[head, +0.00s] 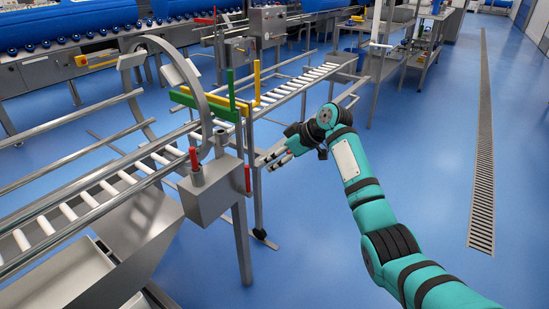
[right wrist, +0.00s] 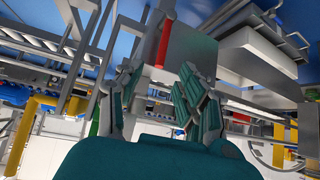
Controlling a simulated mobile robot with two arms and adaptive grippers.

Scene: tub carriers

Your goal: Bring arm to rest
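My right arm (head: 372,205), teal with black bands, reaches in from the lower right of the head view. My right gripper (head: 273,158) is beside the roller conveyor, just right of the grey box with red levers. In the right wrist view the two finger groups of my right gripper (right wrist: 158,88) stand apart with a gap between them. Nothing is seen held there. A red lever (right wrist: 164,43) and grey metal show beyond the fingertips. My left arm and left gripper are not in view.
The roller conveyor (head: 118,182) runs from lower left to upper middle. A grey box (head: 209,190) with a red lever and a curved metal hoop (head: 205,110) are mounted on it. A steel table (head: 413,55) stands at the back. The blue floor at right is open, with a drain grate (head: 484,160).

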